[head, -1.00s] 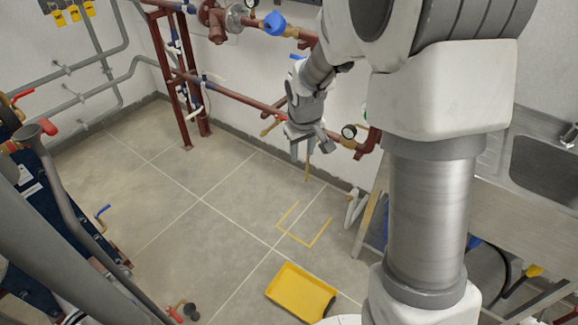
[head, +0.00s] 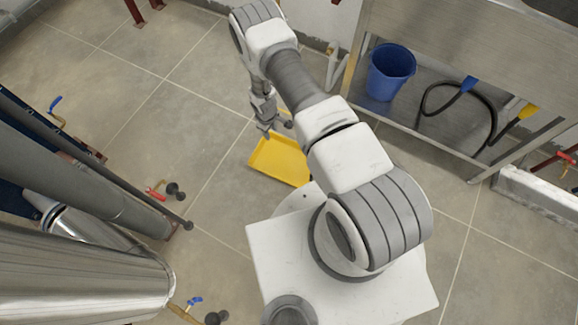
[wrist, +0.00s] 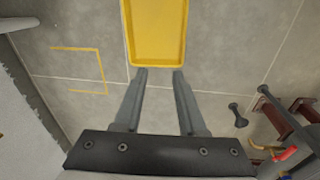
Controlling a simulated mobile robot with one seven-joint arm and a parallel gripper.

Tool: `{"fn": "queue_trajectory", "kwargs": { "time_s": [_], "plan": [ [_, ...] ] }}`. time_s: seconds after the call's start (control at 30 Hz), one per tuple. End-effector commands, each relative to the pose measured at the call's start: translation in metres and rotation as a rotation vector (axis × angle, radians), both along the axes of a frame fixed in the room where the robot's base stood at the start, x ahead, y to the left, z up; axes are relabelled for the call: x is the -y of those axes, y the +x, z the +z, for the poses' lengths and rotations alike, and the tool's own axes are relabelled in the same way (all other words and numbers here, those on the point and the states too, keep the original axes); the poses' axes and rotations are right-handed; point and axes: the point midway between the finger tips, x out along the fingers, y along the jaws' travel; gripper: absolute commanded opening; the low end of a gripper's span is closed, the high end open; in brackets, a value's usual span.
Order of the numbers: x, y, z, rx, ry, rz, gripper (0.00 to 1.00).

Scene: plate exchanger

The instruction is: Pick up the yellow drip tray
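The yellow drip tray (head: 282,162) lies flat on the tiled floor, in front of my base. It also shows at the top of the wrist view (wrist: 157,28), with its near edge just beyond my fingertips. My gripper (wrist: 158,72) is open and empty, its two fingers apart and pointing at the near edge of the tray. In the head view my gripper (head: 270,132) hangs over the tray's upper left side. I cannot tell how high it is above the tray.
A yellow taped outline (wrist: 80,70) is on the floor left of the tray. Floor valves (head: 170,190) and a large steel pipe (head: 90,285) stand at the left. A steel bench (head: 450,150) with a blue bucket (head: 388,72) is at the right.

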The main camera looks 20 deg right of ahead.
Motion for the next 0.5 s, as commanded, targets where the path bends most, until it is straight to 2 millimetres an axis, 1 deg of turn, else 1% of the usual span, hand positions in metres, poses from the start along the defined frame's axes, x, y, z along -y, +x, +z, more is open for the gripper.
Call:
{"fn": "queue_trajectory", "kwargs": {
  "time_s": [0.03, 0.1, 0.2, 0.3, 0.4, 0.5],
  "plan": [
    [0.001, -0.016, -0.039, -0.018, -0.001, 0.02, 0.4],
    [0.001, -0.034, -0.072, -0.032, 0.0, 0.045, 0.4],
    [0.001, -0.054, -0.108, -0.047, 0.003, 0.075, 0.4],
    [0.002, -0.069, -0.131, -0.056, 0.004, 0.095, 0.4],
    [0.002, -0.076, -0.144, -0.06, 0.006, 0.105, 0.4],
    [0.003, -0.079, -0.159, -0.062, 0.007, 0.107, 0.4]
  ]
}}
